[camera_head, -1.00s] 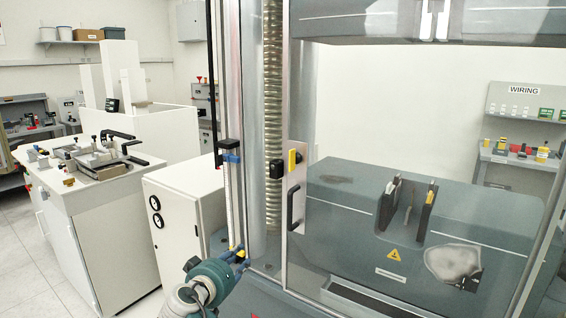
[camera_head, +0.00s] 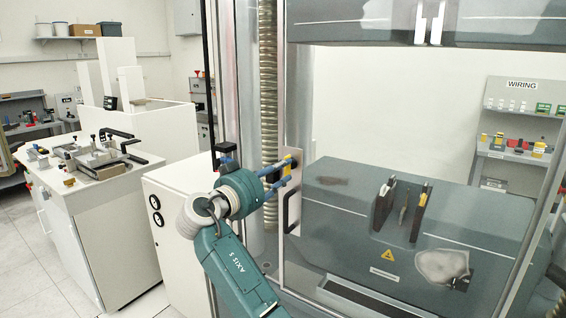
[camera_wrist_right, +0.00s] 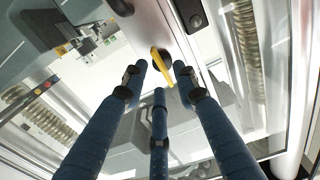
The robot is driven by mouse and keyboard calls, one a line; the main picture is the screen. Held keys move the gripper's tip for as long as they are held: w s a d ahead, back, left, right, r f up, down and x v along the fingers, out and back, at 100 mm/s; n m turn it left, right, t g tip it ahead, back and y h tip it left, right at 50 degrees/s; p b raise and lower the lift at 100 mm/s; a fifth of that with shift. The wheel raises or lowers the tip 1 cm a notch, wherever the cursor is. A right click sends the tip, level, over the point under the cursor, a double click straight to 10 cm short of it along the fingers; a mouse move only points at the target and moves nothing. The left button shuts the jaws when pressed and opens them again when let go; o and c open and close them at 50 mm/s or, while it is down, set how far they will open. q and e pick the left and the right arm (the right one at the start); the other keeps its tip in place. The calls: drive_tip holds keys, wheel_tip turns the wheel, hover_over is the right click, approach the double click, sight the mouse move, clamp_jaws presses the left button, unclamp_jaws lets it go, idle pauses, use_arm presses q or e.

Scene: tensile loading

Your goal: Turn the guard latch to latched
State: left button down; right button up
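The guard latch (camera_head: 289,154) is a small yellow lever on a metal plate at the left edge of the clear guard door, partly hidden by my fingers. In the right wrist view the yellow lever (camera_wrist_right: 161,66) lies between the fingertips. My right gripper (camera_head: 285,173) comes in from the left with its blue fingers pointing at the latch. In the wrist view its fingers (camera_wrist_right: 158,78) are spread around the lever with gaps; I cannot tell if any finger touches it. My left gripper is not in view.
A black door handle (camera_head: 290,210) sits just below the latch. A metal column and ribbed hose (camera_head: 267,85) stand left of the door. The grey machine with upright grips (camera_head: 400,205) is behind the door. A white workbench (camera_head: 100,220) stands at the left.

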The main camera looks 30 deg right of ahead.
drive_tip(key=shift+x, duration=0.9)
drive_tip(key=shift+c, duration=0.5)
drive_tip(key=shift+a, duration=0.1)
clamp_jaws()
